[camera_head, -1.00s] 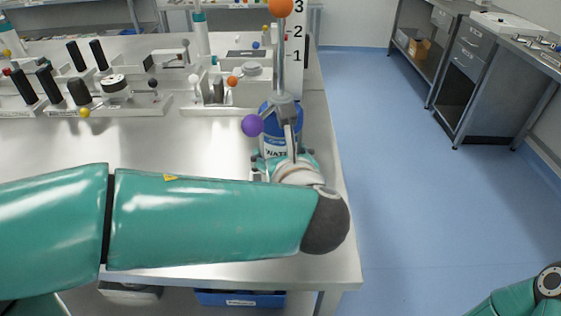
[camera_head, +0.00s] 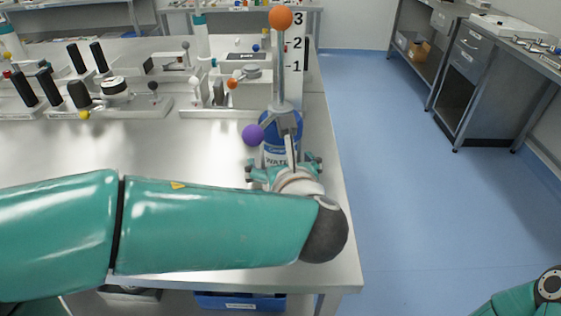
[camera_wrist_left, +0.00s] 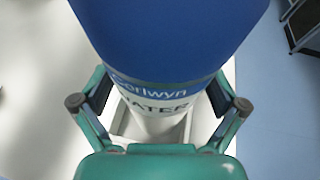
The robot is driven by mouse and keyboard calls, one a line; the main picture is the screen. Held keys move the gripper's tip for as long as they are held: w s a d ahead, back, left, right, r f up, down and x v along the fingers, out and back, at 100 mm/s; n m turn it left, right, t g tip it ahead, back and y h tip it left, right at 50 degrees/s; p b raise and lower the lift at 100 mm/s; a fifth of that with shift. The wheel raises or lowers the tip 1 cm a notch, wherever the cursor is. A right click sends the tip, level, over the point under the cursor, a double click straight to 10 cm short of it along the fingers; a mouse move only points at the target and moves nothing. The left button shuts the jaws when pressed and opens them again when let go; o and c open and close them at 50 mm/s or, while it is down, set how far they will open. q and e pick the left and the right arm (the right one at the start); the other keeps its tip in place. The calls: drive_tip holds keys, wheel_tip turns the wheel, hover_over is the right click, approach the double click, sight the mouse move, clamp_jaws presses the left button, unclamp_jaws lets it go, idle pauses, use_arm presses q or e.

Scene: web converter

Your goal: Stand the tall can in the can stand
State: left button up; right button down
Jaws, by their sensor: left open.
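The tall can (camera_head: 283,126) is blue with a white lower band lettered "WATER". It stands about upright near the bench's right edge, and it fills the middle of the left wrist view (camera_wrist_left: 165,45). A pale walled holder, seemingly the can stand (camera_wrist_left: 122,125), shows around its foot. Whether the foot rests on the stand's floor is hidden. My left gripper (camera_head: 284,166) is open, with a finger at each side of the can; in the wrist view (camera_wrist_left: 159,104) a gap shows at both sides. My right gripper is not in view.
A numbered white scale (camera_head: 297,66) stands behind. Fixtures with black handles (camera_head: 78,94) stand at the back left. The bench's middle left is clear.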

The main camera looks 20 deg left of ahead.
use_arm(q)
drive_tip(key=v, duration=1.2)
drive_tip(key=shift+d, duration=0.1)
